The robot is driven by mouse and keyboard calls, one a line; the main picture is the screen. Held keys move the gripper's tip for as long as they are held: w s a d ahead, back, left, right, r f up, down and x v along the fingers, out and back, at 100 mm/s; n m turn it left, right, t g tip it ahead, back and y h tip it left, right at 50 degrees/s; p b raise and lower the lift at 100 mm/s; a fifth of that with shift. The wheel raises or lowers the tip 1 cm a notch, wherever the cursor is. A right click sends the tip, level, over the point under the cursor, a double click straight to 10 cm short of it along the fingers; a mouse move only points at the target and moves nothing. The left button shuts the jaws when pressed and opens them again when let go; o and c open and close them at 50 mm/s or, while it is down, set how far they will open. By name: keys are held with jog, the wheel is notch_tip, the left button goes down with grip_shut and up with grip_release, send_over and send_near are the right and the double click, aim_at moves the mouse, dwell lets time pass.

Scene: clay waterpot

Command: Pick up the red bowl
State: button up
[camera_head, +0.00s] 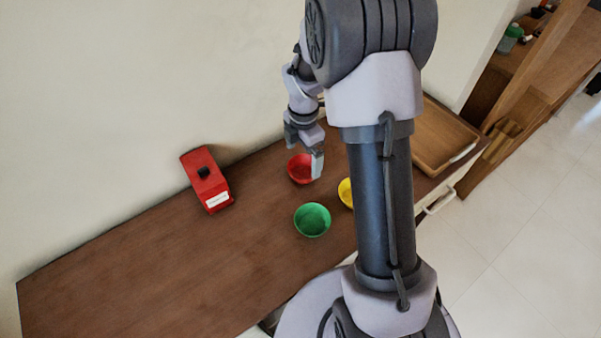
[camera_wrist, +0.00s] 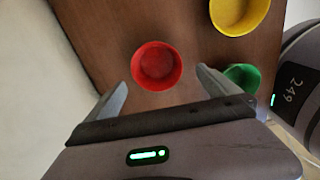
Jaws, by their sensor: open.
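The red bowl (camera_head: 298,170) stands upright on the brown wooden table, partly hidden behind a gripper finger in the head view. In the wrist view the red bowl (camera_wrist: 156,66) lies ahead of the fingertips, roughly centred between them, and looks empty. My gripper (camera_head: 305,158) is open above the table close to the bowl. Its two fingers (camera_wrist: 162,78) spread to either side of the bowl in the wrist view, with nothing held. I cannot tell the exact height of the fingertips over the bowl.
A green bowl (camera_head: 312,219) stands in front of the red one. A yellow bowl (camera_head: 345,191) is partly hidden by my arm. A red box-like object (camera_head: 206,181) stands left, near the wall. A wooden tray (camera_head: 440,140) is at the right. The table's left part is clear.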

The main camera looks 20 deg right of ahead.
aim_at(303, 173)
jog(key=f+b, duration=0.1)
jog(key=f, duration=0.1)
jog(key=f+b, duration=0.1)
jog(key=f, duration=0.4)
jog(key=shift+w+d+b, duration=0.2)
jog(key=shift+w+b, duration=0.1)
jog(key=shift+b, duration=0.1)
jog(key=shift+r, duration=0.2)
jog(key=shift+c, duration=0.4)
